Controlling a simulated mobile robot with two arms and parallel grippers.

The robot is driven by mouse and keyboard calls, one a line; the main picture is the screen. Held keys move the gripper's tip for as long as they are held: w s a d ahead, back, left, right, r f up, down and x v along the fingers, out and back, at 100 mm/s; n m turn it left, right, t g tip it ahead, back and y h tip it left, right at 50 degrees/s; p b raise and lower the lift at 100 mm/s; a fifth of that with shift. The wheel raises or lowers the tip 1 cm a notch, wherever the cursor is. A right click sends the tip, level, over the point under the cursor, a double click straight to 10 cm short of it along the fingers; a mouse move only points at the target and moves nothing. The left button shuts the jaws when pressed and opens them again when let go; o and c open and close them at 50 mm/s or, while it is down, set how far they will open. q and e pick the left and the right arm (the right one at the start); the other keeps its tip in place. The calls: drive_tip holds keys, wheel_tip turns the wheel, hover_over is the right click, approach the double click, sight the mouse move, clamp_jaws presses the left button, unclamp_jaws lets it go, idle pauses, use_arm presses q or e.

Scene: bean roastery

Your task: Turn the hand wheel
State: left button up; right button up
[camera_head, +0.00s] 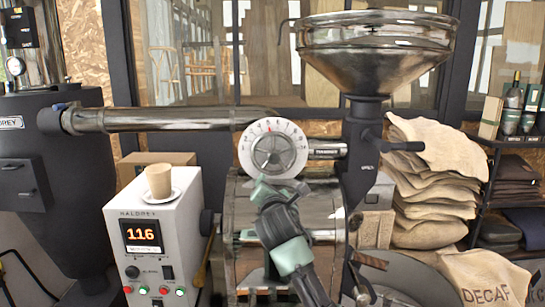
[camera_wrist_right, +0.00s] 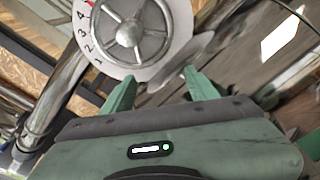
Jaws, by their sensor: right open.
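The hand wheel (camera_head: 273,152) is a round metal wheel with spokes and a hub, set in a white numbered dial ring, at the middle of the head view. A small red mark shows near the top of the ring. In the right wrist view the hand wheel (camera_wrist_right: 130,33) is at the top, partly cut off by the frame edge. My right gripper (camera_head: 275,188) is just below the wheel in the head view. In the wrist view its two green fingers (camera_wrist_right: 160,82) are apart and empty, with the wheel beyond them. I cannot tell whether they touch the ring. My left gripper is not in view.
A metal pipe (camera_head: 165,119) runs left from behind the wheel. A control box (camera_head: 150,225) reading 116, with a paper cup (camera_head: 159,180) on a saucer, stands at lower left. A steel hopper (camera_head: 375,60) rises at upper right. Burlap sacks (camera_head: 435,190) are stacked at right.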

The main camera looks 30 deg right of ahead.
sight(274, 159)
drive_tip(key=shift+n+t+h, duration=0.4)
drive_tip(key=shift+n+t, duration=0.1)
drive_tip(key=shift+n, duration=0.4)
drive_tip(key=r, duration=0.2)
drive_tip(key=w+d+r, duration=0.1)
drive_tip(key=r, duration=0.3)
drive_tip(key=shift+w+d, duration=0.15)
drive_tip(key=shift+w, duration=0.25)
drive_tip(key=shift+w+d, duration=0.1)
drive_tip(key=shift+w, duration=0.1)
drive_tip(key=p+x, duration=0.2)
drive_tip(key=x, duration=0.3)
drive_tip(key=shift+w+d+p, duration=0.15)
drive_tip(key=shift+w+p, duration=0.15)
drive_tip(key=shift+w, duration=0.05)
drive_tip(key=shift+w+d+f, duration=0.1)
drive_tip(key=shift+w+d, duration=0.2)
drive_tip(key=shift+w, duration=0.3)
clamp_jaws()
